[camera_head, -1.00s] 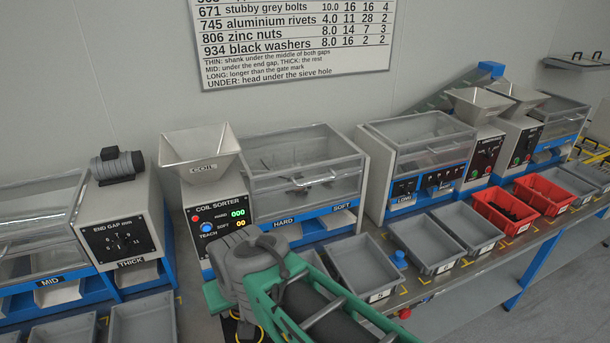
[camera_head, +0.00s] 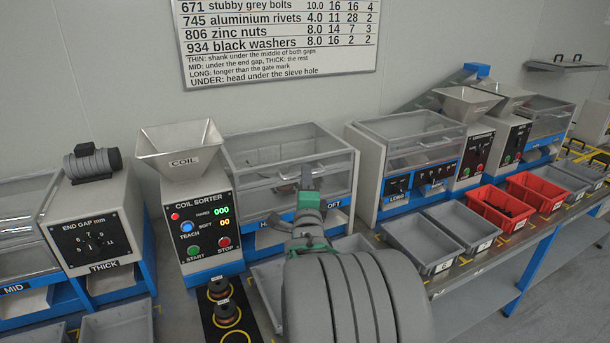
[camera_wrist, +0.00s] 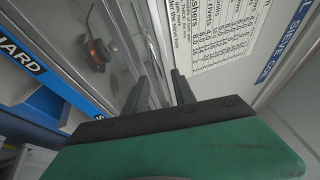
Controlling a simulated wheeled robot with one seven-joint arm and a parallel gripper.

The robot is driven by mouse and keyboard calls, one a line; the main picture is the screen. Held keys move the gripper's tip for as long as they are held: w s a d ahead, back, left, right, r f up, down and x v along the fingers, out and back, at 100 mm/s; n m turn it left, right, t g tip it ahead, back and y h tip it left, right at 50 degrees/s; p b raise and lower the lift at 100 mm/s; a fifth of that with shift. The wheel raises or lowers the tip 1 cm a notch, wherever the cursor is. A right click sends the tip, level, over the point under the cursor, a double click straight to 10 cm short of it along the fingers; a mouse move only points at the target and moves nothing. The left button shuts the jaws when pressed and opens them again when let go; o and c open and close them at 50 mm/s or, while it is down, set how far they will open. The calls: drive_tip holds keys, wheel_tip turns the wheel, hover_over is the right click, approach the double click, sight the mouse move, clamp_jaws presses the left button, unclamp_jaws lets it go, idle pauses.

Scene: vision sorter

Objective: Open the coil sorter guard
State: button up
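The coil sorter (camera_head: 206,222) has a hopper marked COIL, a control panel and a clear guard (camera_head: 335,158) over its bay. The guard looks down and closed. My gripper (camera_head: 307,178) is in front of the guard, fingers upward, hiding part of the HARD and SOFT labels. In the wrist view, the fingers of my gripper (camera_wrist: 160,92) stand apart, close to the clear guard (camera_wrist: 122,40) and its pale edge. I see nothing held between them, and cannot tell whether they touch the guard. A dark coil part (camera_wrist: 97,52) shows inside.
A black mat with dark coils (camera_head: 220,290) on round marks lies before the panel. Grey trays (camera_head: 408,240) and red trays (camera_head: 498,212) line the bench to the right. Another clear-covered sorter (camera_head: 405,150) stands right of the coil sorter. A chart (camera_head: 275,40) hangs behind.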

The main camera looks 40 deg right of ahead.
drive_tip(key=shift+x, duration=1)
clamp_jaws()
idle(0.7)
